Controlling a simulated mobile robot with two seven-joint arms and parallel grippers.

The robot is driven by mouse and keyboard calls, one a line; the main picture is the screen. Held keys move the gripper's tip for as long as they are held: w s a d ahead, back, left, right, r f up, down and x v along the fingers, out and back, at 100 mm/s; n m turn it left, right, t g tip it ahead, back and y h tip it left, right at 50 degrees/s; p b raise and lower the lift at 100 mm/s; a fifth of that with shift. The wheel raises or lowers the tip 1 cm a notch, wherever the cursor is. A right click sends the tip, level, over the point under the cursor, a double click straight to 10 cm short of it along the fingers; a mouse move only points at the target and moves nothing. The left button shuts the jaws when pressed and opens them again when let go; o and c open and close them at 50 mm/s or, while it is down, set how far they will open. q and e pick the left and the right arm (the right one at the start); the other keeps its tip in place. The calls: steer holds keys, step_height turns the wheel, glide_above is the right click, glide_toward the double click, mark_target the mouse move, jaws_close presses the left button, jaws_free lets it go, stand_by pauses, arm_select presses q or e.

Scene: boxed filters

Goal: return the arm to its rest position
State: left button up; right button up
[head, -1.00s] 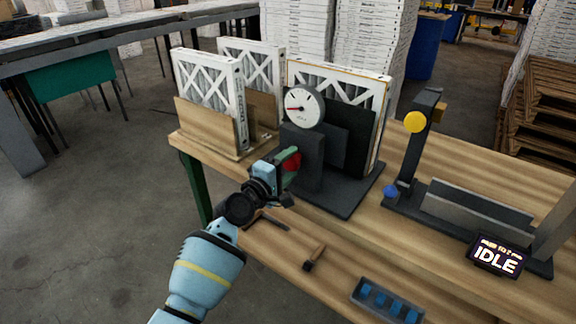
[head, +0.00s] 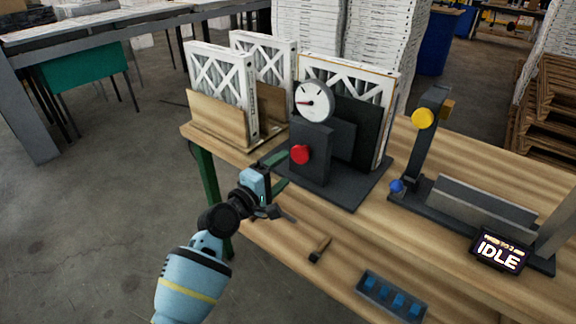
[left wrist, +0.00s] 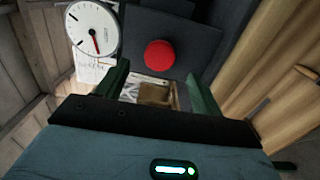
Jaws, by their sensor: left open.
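My left gripper (head: 277,172) is open and empty, in front of the dark test stand (head: 324,152) on the wooden bench. Its two green fingers also show in the left wrist view (left wrist: 158,88), with nothing between them but background. The stand has a red knob (head: 299,154) and a round white gauge (head: 313,101). The gripper is apart from the red knob, to its left and nearer in the head view. A white framed filter (head: 352,75) stands upright in the stand. My right gripper is in neither view.
Two more filters (head: 222,84) stand in a wooden rack (head: 217,121) at the bench's left end. A fixture with a yellow disc (head: 422,118) and an IDLE display (head: 499,251) stands right. A hammer-like tool (head: 320,249) and a tray of blue pieces (head: 391,296) lie in front.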

arm_select(q)
steer(key=shift+s+a, duration=0.2)
steer(key=shift+s, duration=0.1)
steer(key=shift+f, duration=0.1)
steer(key=s+a+f+m+g+y, duration=0.1)
steer(key=s+a+f+m+y, duration=0.25)
steer(key=s+f, duration=0.65)
steer(key=s+a+f+m+g+y, duration=0.15)
steer(key=s+a+f, duration=0.45)
steer(key=f, duration=0.6)
steer(key=s+a+f+m+g+y, duration=0.1)
steer(key=s+a+f+m, duration=0.1)
steer(key=s, duration=0.6)
steer(key=s+a+f+m+g+y, duration=0.1)
steer(key=s+a+f+m, duration=0.1)
steer(key=s, duration=0.5)
steer(key=s+a+f+m+g+y, duration=0.1)
steer(key=s+f+m, duration=0.3)
steer(key=s, duration=0.4)
steer(key=shift+s+a+y, duration=0.3)
steer(key=shift+s+a, duration=0.05)
steer(key=shift+a, duration=0.4)
